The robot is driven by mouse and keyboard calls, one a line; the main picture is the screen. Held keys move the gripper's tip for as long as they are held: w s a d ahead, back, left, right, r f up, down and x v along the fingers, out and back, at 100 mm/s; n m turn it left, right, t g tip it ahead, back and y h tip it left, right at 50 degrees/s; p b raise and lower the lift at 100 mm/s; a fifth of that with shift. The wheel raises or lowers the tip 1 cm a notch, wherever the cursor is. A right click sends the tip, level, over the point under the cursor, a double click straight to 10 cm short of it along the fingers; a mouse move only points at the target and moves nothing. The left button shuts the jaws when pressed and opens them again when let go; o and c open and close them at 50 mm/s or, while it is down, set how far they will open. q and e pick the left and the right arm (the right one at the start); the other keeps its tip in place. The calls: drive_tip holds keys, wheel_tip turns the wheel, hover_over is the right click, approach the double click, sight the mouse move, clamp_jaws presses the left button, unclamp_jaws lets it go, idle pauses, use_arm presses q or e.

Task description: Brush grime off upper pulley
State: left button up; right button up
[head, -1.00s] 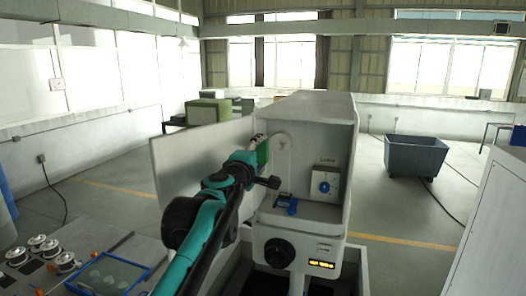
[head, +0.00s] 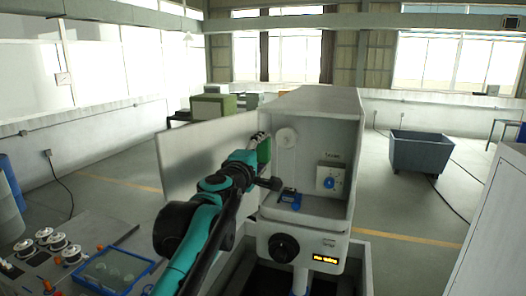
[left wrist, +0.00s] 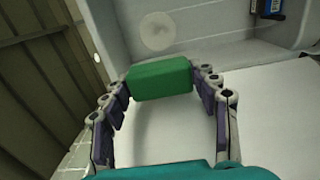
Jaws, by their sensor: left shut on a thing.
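The upper pulley (head: 287,138) is a pale round disc on the back wall of the open machine cabinet (head: 352,110). It also shows in the left wrist view (left wrist: 157,31), with a faint greyish middle, just beyond the green block. My left gripper (head: 263,150) is shut on the green block (left wrist: 160,79), which I take to be the brush; no bristles show. The gripper is at the cabinet's open left side, left of the pulley. In the wrist view the block and pulley look apart. My right gripper is out of view.
The cabinet's open door (head: 205,158) stands left of my arm. A small blue-black part (head: 289,197) and a box with a blue knob (head: 328,178) are inside. A blue tray (head: 118,270) and several spools are at lower left. A grey bin (head: 420,152) stands at right.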

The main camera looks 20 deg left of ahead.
use_arm(q)
drive_tip(key=shift+w, duration=0.1)
drive_tip(key=w+d, duration=0.2)
drive_tip(key=w, duration=0.4)
drive_tip(key=shift+w+d+f, duration=0.25)
drive_tip(key=shift+w+d, duration=0.05)
drive_tip(key=shift+w, duration=0.05)
idle(0.4)
drive_tip(key=shift+w, duration=1)
drive_tip(key=shift+d, duration=0.15)
idle(0.3)
